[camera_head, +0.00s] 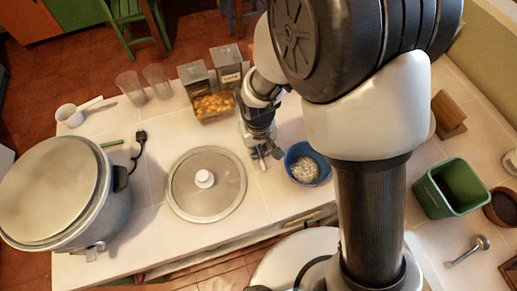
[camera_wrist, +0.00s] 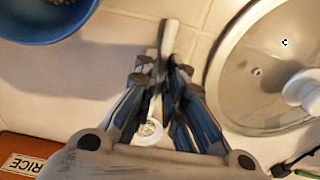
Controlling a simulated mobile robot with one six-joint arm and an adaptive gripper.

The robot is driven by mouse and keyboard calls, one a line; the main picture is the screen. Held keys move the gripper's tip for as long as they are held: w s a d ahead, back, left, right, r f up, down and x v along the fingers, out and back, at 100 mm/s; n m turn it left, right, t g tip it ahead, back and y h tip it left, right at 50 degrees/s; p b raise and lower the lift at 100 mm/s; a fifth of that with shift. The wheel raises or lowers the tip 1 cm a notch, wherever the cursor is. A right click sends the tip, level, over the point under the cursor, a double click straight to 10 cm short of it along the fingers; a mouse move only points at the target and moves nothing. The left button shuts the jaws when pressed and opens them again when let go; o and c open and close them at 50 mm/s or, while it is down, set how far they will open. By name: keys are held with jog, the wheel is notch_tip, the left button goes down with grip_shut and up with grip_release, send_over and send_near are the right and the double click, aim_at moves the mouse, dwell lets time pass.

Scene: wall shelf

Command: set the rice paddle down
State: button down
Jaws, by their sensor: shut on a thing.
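My gripper (camera_head: 262,148) is over the white-tiled counter, between the round pot lid and the blue bowl. In the wrist view its two fingertips (camera_wrist: 162,68) are closed around a pale, narrow bar, which I take for the rice paddle (camera_wrist: 170,36). One end sticks out beyond the fingertips, towards the counter's front edge. The rest of the paddle is hidden by the fingers. A small pale round shape shows between the fingers; I cannot tell whether it belongs to the paddle. I cannot tell whether the paddle touches the counter.
The lid (camera_head: 206,184) lies left of my gripper, the blue bowl (camera_head: 318,158) with pale contents right. A large rice cooker (camera_head: 60,195) stands at far left. Labelled canisters (camera_head: 228,70) and a box of orange pieces (camera_head: 213,106) stand behind. A green bin (camera_head: 450,188) is at right.

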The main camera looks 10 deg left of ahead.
jog(key=c, duration=2.2)
grip_release()
jog(key=shift+f, duration=0.15)
jog(key=o, duration=0.5)
notch_tip(320, 180, up, 12)
jog(key=r+p, duration=0.1)
jog(key=p, duration=0.3)
jog(key=s+d+r+m+t, duration=0.2)
jog(key=d+r+m, duration=0.1)
jog(key=d+r, duration=0.8)
jog(key=s+d+r+m, duration=0.1)
jog(key=s+d+r, duration=0.1)
jog(key=s+d, duration=0.1)
jog(key=s+d+r+m+t, duration=0.1)
jog(key=s+d+r, duration=0.1)
jog(key=s+d, duration=0.1)
jog(key=s+d+r+m+t, duration=0.1)
jog(key=s+d+r, duration=0.1)
jog(key=s+d, duration=0.2)
jog(key=shift+d, duration=0.6)
